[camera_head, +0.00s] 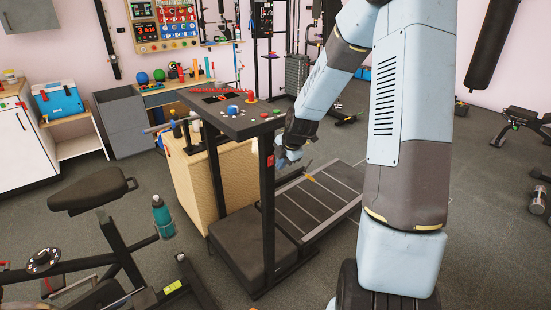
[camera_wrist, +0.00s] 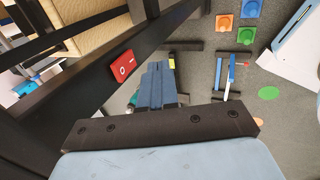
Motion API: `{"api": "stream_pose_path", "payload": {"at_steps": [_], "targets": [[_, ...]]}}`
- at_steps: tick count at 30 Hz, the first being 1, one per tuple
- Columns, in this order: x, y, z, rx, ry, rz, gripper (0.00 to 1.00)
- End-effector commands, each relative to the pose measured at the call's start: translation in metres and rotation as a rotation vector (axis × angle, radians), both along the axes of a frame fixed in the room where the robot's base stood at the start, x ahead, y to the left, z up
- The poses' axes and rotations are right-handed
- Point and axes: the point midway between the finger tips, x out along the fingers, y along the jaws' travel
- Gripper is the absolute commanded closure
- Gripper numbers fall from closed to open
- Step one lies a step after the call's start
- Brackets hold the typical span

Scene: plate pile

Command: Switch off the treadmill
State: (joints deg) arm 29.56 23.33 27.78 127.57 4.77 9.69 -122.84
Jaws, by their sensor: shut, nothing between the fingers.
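The black treadmill (camera_head: 318,204) stands in the middle of the head view, with its console on dark uprights. A red rocker switch (camera_wrist: 121,68) with a white O and a line mark sits on a dark upright in the wrist view. It shows as a small red spot in the head view (camera_head: 270,160). I cannot tell which side is pressed. My gripper (camera_head: 284,158) is beside that upright, below the console. In the wrist view my gripper's blue-grey fingers (camera_wrist: 158,70) are shut and empty, to the right of the switch and apart from it in the picture.
A wooden box (camera_head: 205,178) stands behind the treadmill's left side. An exercise bike (camera_head: 92,196) with a teal bottle (camera_head: 162,216) is at the left front. Small coloured items lie on the console (camera_head: 232,122). Open floor (camera_head: 465,235) shows at the right.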

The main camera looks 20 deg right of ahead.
Motion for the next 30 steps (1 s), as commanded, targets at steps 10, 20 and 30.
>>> {"api": "stream_pose_path", "payload": {"at_steps": [10,20,30], "targets": [[0.026,0.011,0.005,-0.001,-0.002,0.001,1.0],[0.031,0.013,0.006,0.0,-0.002,0.0,1.0],[0.034,0.015,0.006,-0.005,0.014,0.001,1.0]]}}
